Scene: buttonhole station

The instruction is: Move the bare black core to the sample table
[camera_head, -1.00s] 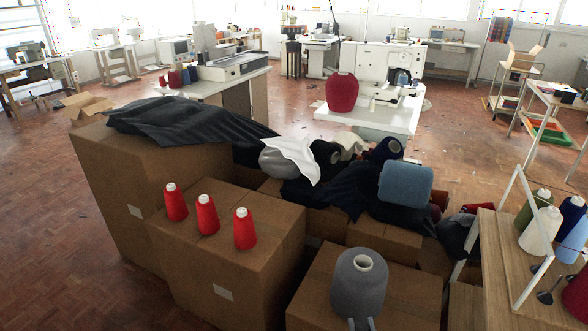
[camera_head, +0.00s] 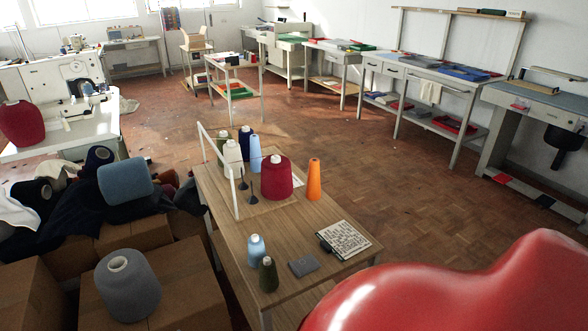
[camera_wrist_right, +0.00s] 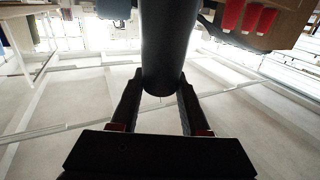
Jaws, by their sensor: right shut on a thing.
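In the right wrist view, the black core (camera_wrist_right: 168,45) is a smooth, dark, bare cylinder. My right gripper (camera_wrist_right: 160,88) is shut on it near its rounded end, one finger on each side. The core's other end runs out of the top of the picture. Neither the core nor the right gripper shows in the head view. A wooden table (camera_head: 212,200) with yarn cones and a printed card stands in the middle of the head view; I cannot tell for sure that it is the sample table. My left gripper is not in view.
A white frame (camera_head: 219,168) stands at the wooden table's left edge. Its right front holds a printed card (camera_head: 345,240) and a grey block (camera_head: 302,266). Boxes with a grey cone (camera_head: 128,288) stand left. Parquet floor to the right is open. A red glossy shape (camera_head: 450,295) fills the lower right.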

